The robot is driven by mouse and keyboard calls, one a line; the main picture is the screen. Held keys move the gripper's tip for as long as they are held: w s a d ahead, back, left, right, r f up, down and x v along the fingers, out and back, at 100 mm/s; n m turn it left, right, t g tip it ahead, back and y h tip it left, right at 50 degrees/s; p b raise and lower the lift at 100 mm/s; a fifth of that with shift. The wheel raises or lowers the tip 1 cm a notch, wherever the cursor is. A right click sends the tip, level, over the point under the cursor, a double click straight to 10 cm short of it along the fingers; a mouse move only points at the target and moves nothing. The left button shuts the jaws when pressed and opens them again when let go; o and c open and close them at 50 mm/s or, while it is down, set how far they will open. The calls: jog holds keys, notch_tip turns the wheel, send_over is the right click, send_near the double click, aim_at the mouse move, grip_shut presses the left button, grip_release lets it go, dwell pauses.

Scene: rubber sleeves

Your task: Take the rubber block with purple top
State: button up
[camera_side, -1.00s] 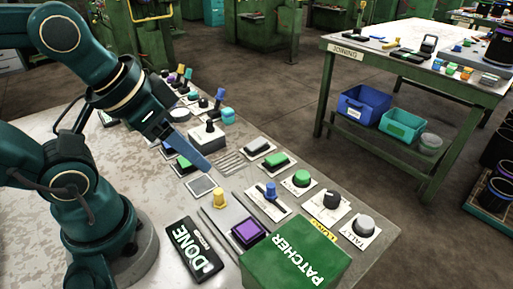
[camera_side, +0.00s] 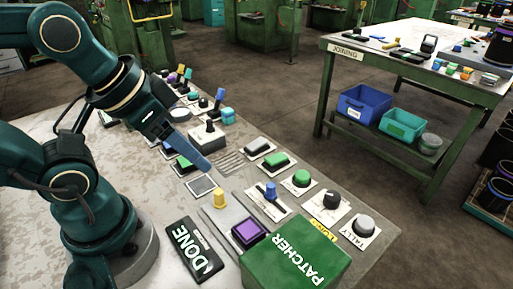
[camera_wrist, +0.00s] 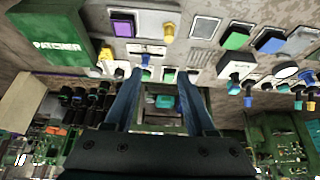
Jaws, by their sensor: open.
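A square block with a purple top (camera_side: 248,232) and dark sides sits on a grey plate on the bench, left of the green PATCHER box. In the wrist view a purple square top (camera_wrist: 123,25) shows at the upper left, beyond the fingertips. My gripper (camera_side: 205,166) has blue fingers and hangs above the panel, up and left of the purple top and apart from it. In the wrist view my gripper (camera_wrist: 159,74) is open, with nothing held between the fingers.
The green PATCHER box (camera_side: 295,255) and the black DONE plate (camera_side: 195,250) flank the purple top. A yellow knob (camera_side: 219,198) stands just behind it. Several buttons and levers crowd the bench. A side table (camera_side: 375,62) stands across the floor.

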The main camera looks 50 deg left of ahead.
jog(key=o, duration=0.6)
jog(key=shift+o, duration=0.2)
jog(key=g, duration=0.5)
send_over(243, 233)
jog(key=f, duration=0.8)
jog(key=shift+w+a+f, duration=0.15)
jog(key=shift+w, duration=0.15)
jog(key=shift+s+f+g, duration=0.3)
jog(key=shift+f, duration=2.65)
